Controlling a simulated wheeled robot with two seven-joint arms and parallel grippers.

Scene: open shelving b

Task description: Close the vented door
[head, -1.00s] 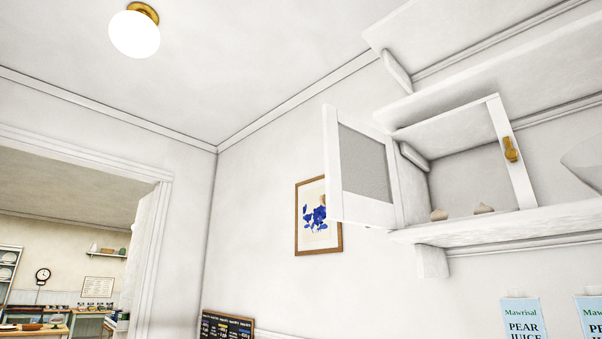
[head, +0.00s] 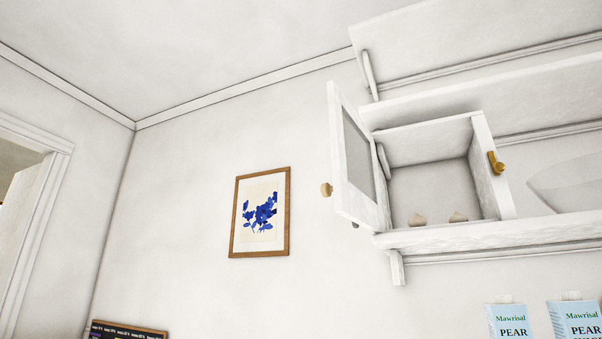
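The vented door (head: 347,190) is a white frame with a grey mesh panel. It stands wide open, swung out to the left of a white cabinet (head: 492,166) on the wall shelf. A round wooden knob (head: 326,190) shows at its outer edge. A brass catch (head: 496,163) is on the cabinet's right front post. Neither of my grippers shows in the head view.
A white shelf (head: 450,236) bears the cabinet, with more shelves above. A glass bowl (head: 570,187) is right of the cabinet. Pear juice cartons (head: 508,320) stand below. A framed blue flower picture (head: 260,212) hangs to the left.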

